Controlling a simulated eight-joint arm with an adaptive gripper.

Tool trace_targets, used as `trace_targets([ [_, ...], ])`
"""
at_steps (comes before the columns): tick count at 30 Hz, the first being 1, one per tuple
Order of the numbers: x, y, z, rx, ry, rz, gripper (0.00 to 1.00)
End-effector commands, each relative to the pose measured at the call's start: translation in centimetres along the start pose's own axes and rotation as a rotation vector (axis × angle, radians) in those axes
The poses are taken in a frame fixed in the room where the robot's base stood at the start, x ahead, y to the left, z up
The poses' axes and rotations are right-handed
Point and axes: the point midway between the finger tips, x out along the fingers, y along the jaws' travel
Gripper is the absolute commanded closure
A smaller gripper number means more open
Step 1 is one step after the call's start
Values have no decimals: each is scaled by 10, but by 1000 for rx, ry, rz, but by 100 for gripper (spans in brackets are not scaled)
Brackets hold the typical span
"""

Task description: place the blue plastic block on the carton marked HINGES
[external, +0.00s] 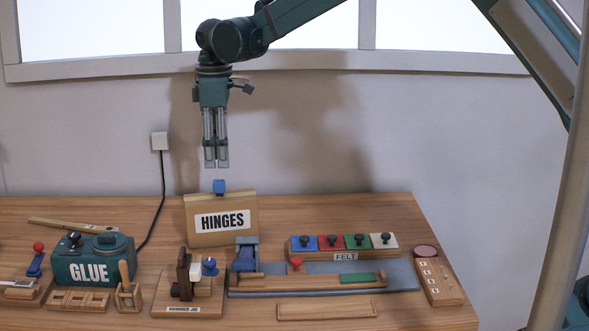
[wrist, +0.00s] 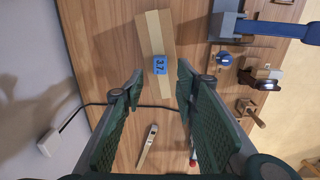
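The blue plastic block (external: 219,187) rests on the top of the tan carton marked HINGES (external: 190,228), near the middle of its top edge. In the wrist view, the blue block (wrist: 160,64) shows dark marks on its upper face and sits on the narrow top of the carton (wrist: 153,33). My gripper (external: 216,165) hangs pointing down just above the block, with a visible gap between them. In the wrist view, the fingers of my gripper (wrist: 159,74) stand apart with nothing between their pads.
A teal GLUE box (external: 70,270) stands left of the carton. A clamp-like blue tool (external: 246,255) and a wooden jig (external: 187,308) stand in front. A FELT rack (external: 346,257) with coloured blocks is at the right. A black cable (external: 163,195) runs down the wall.

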Motion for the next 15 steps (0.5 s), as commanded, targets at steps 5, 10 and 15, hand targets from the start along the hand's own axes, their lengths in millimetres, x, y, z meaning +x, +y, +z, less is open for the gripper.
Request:
trace_targets([
  [5,-24,0,0,0,0,0,70],
  [10,-38,0,0,0,0,0,70],
  [15,-41,0,0,0,0,0,70],
])
